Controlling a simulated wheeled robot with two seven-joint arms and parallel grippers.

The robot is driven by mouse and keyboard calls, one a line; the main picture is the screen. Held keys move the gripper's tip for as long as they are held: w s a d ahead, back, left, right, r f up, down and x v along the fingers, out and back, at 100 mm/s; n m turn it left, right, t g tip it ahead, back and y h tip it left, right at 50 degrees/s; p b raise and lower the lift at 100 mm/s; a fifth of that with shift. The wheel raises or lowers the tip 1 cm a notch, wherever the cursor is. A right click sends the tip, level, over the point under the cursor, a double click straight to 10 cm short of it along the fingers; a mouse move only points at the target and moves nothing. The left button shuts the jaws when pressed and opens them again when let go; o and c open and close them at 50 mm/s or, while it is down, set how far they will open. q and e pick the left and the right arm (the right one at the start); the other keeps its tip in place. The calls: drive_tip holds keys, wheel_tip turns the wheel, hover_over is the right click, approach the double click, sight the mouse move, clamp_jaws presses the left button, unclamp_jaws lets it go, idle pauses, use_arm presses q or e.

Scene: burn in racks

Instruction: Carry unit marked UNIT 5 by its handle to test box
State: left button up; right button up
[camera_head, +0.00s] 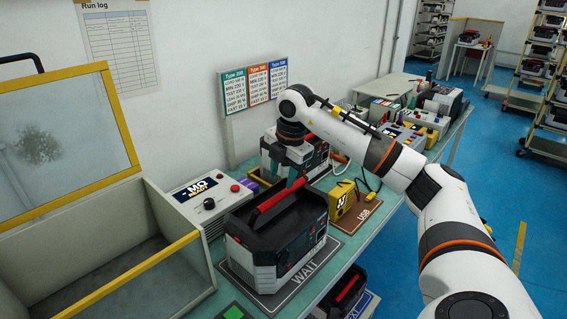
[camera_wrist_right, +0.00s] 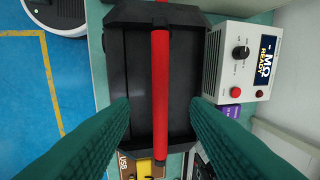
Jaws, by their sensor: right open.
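A black and grey unit (camera_head: 262,243) with a red bar handle (camera_head: 280,196) stands upright on the WAIT mat (camera_head: 303,283). No UNIT 5 marking can be read on it. My right gripper (camera_head: 297,178) is above the far end of its handle. In the right wrist view, the open teal fingers (camera_wrist_right: 160,108) lie either side of the red handle (camera_wrist_right: 160,70), with gaps on both sides. The test box (camera_head: 172,243), with a yellow-edged front and a raised clear lid (camera_head: 62,142), stands open and looks empty at left. My left gripper is out of view.
A control box marked MQ READY (camera_head: 205,207) sits between the test box and the unit. A yellow meter (camera_head: 343,201) is on the USB mat (camera_head: 362,212). Another unit (camera_head: 347,289) with a red handle sits lower, below the bench. Several devices crowd the bench behind.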

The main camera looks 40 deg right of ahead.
sight(278, 195)
drive_tip(key=f, duration=0.3)
drive_tip(key=w+f+p, duration=0.1)
drive_tip(key=f, duration=0.2)
drive_tip(key=f+p, duration=0.1)
drive_tip(key=f, duration=0.2)
drive_tip(key=shift+w+a, duration=0.1)
drive_tip(key=shift+w, duration=0.3)
